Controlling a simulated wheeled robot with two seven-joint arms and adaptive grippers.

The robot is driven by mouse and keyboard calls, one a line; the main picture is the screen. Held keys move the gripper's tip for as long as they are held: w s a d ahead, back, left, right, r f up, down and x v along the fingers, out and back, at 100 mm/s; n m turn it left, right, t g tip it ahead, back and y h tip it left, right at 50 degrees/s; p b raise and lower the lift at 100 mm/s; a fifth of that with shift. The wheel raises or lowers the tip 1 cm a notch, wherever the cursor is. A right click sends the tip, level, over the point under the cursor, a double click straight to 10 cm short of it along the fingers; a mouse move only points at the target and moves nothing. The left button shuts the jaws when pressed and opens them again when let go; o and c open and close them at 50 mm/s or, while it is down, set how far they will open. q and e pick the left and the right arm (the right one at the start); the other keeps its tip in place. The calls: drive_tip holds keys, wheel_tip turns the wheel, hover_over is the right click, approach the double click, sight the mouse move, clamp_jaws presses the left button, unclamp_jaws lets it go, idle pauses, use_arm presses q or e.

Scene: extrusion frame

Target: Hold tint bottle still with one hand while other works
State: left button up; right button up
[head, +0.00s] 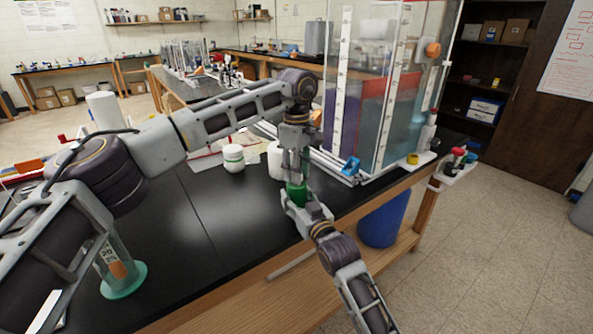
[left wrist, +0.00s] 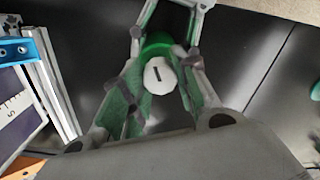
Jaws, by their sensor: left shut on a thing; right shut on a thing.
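The green tint bottle (head: 296,194) is upright near the front edge of the black bench, mostly hidden by my grippers. In the left wrist view its white cap (left wrist: 158,76) has a dark slot, with green (left wrist: 157,44) behind it. My left gripper (head: 299,177) comes down from above and is shut on the bottle's upper part, one finger on each side. My right gripper (head: 298,200) reaches up from the front edge and is shut on the bottle lower down. Whether the bottle's base touches the bench is hidden.
A tall clear tank (head: 375,95) with a blue clamp (head: 350,167) stands behind right. A white jar (head: 233,159) and a white cylinder (head: 274,160) stand behind the grippers. A green-based cylinder (head: 124,280) is at front left. The black bench (head: 205,215) between is clear.

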use_arm(q)
drive_tip(key=shift+m, duration=2.2)
drive_tip(key=o, duration=1)
drive_tip(key=shift+o, duration=0.2)
wheel_tip(320, 180, up, 12)
